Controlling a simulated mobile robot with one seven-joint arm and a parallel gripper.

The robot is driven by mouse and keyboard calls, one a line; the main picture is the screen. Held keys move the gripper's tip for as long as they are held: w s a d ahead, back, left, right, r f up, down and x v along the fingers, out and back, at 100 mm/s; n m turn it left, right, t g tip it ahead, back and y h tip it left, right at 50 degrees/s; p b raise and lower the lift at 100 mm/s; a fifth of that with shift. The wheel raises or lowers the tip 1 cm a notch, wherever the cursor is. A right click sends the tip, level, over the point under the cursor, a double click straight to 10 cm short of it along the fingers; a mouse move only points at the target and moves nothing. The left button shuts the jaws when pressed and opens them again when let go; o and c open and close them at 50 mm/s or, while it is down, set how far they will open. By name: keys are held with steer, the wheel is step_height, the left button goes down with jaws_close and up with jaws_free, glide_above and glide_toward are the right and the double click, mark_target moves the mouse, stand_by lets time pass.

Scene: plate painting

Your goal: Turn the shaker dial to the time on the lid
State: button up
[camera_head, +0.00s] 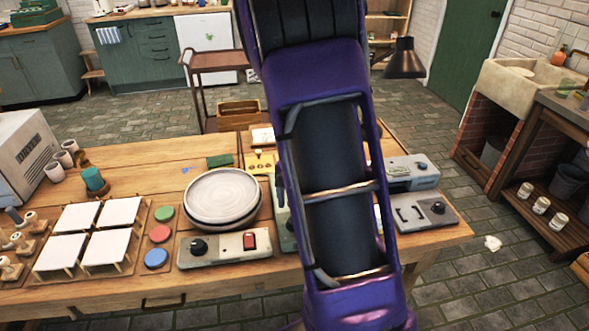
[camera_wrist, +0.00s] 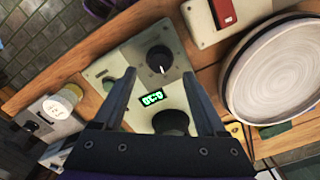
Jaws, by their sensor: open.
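In the wrist view my gripper (camera_wrist: 159,74) is open, its two fingers pointing at a pale device (camera_wrist: 122,62) on the bench. The device's black dial (camera_wrist: 160,58), with a white mark, shows between and just beyond the fingertips; I cannot tell whether they touch it. A lit green display (camera_wrist: 152,98) and a second dark round part (camera_wrist: 172,122) lie between the fingers. A jar with a pale round lid (camera_wrist: 72,92) stands at left by a grey unit (camera_wrist: 45,125). Lid writing is not readable, and I cannot tell which unit is the shaker. My arm hides the gripper in the head view.
A plate on a round wheel (camera_head: 222,197) stands beside a control box (camera_head: 224,249) with a black knob and red switch. White tiles (camera_head: 67,250) and coloured lids (camera_head: 160,234) lie left. Grey units (camera_head: 427,212) stand at the right bench end.

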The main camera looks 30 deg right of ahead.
step_height(320, 180, up, 12)
steer(key=p, duration=0.1)
steer(key=shift+r, duration=0.1)
stand_by(0.5)
